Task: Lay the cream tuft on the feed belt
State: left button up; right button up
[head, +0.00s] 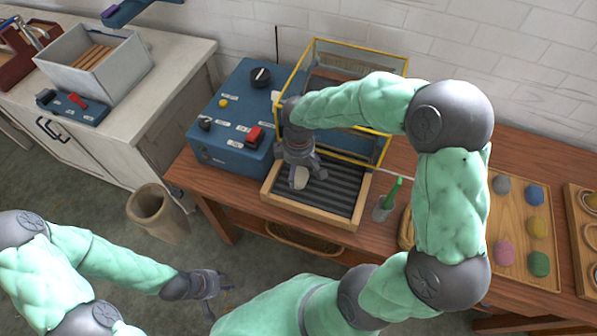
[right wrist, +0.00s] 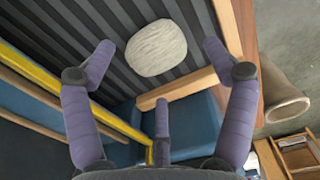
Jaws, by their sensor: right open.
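The cream tuft (head: 301,179) is a pale oval wad. It lies on the black ribbed feed belt (head: 338,194), near the belt's left end, and shows whole in the right wrist view (right wrist: 156,47) on the ribs (right wrist: 108,18). My right gripper (head: 303,171) is directly over the tuft, pointing down. In the right wrist view its fingers (right wrist: 158,68) are spread wide on either side of the tuft, with no visible contact. My left gripper (head: 216,288) hangs low over the floor, empty, with its fingers apart.
A wooden frame (head: 310,216) edges the belt. A yellow guard frame (head: 357,49) stands behind it, beside a blue control box (head: 232,118) with a red switch. A cup with a green-handled tool (head: 384,207) stands to the right, before a tray of coloured tufts (head: 516,218).

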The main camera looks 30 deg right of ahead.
aim_at(298, 175)
notch_tip(298, 175, up, 9)
jog(key=p, duration=0.2)
jog(key=shift+f, duration=0.15)
